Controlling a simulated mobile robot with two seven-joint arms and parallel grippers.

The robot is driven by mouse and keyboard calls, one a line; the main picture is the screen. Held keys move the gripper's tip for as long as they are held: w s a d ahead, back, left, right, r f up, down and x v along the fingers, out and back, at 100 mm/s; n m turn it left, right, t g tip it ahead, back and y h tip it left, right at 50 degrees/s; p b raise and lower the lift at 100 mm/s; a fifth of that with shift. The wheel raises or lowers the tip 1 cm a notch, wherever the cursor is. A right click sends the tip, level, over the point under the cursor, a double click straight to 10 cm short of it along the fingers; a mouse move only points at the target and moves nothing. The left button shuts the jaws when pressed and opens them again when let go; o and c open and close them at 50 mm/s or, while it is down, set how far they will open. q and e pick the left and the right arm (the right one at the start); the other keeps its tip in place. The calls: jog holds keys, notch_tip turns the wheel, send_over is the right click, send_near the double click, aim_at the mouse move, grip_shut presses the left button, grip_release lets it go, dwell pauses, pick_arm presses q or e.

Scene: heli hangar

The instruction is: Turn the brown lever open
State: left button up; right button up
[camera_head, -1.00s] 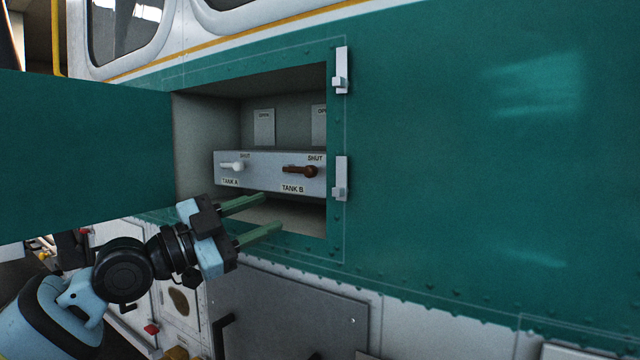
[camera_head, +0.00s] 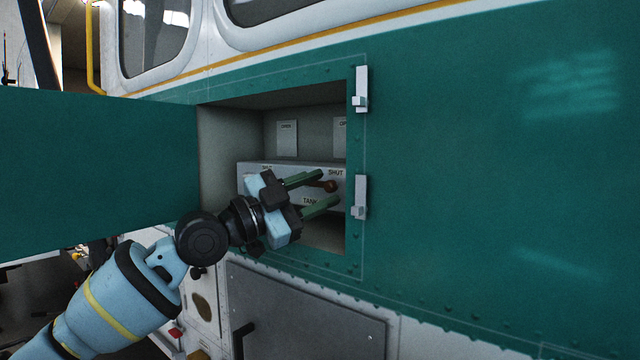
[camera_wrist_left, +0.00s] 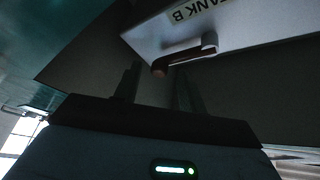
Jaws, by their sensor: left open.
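The brown lever (camera_head: 329,186) is on the pale valve panel (camera_head: 256,170) inside the open hatch, at the TANK B label and beside the upper SHUT label. It lies about level, partly hidden by a finger. My left gripper (camera_head: 330,187) is open, its two green fingers reaching into the hatch, one above and one below the lever's height. In the left wrist view the brown lever (camera_wrist_left: 178,60) shows just beyond the two fingers (camera_wrist_left: 158,85), and I see no contact. The white TANK A lever is hidden behind my gripper. My right gripper is not in view.
The open green hatch door (camera_head: 95,165) stands to the left. The right frame of the hatch carries two pale latches (camera_head: 360,195), close to my fingertips. OPEN plates (camera_head: 287,138) are on the back wall. A grey panel (camera_head: 305,310) lies below.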

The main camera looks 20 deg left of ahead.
pick_arm(q)
jog(key=shift+w+d+r, duration=0.1)
jog(key=shift+w+d, duration=0.3)
grip_shut()
